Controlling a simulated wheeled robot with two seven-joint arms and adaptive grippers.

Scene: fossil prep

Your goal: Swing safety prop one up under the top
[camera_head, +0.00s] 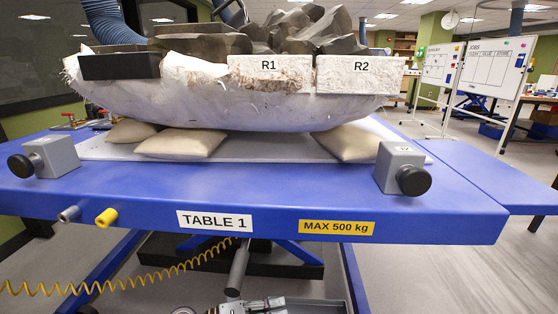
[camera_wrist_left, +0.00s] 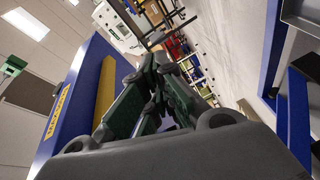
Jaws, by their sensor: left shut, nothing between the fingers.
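The blue table top (camera_head: 440,205), labelled TABLE 1, spans the head view. Blue legs (camera_head: 352,275) slant below it. A yellow bar (camera_wrist_left: 105,88) lies along the blue table side (camera_wrist_left: 88,62) in the left wrist view; it may be safety prop one, but no label on it is readable. My left gripper (camera_wrist_left: 158,92) is shut and empty, its green and dark fingers together, to the right of this bar in the picture. I cannot tell whether they touch. My right gripper is not in view.
A white fossil jacket (camera_head: 225,108) rests on sandbags (camera_head: 180,144) on the top. Grey blocks with black knobs (camera_head: 400,168) sit at the front corners. A yellow coiled hose (camera_head: 120,281) hangs at left. A grey rod (camera_head: 238,268) stands below the front edge.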

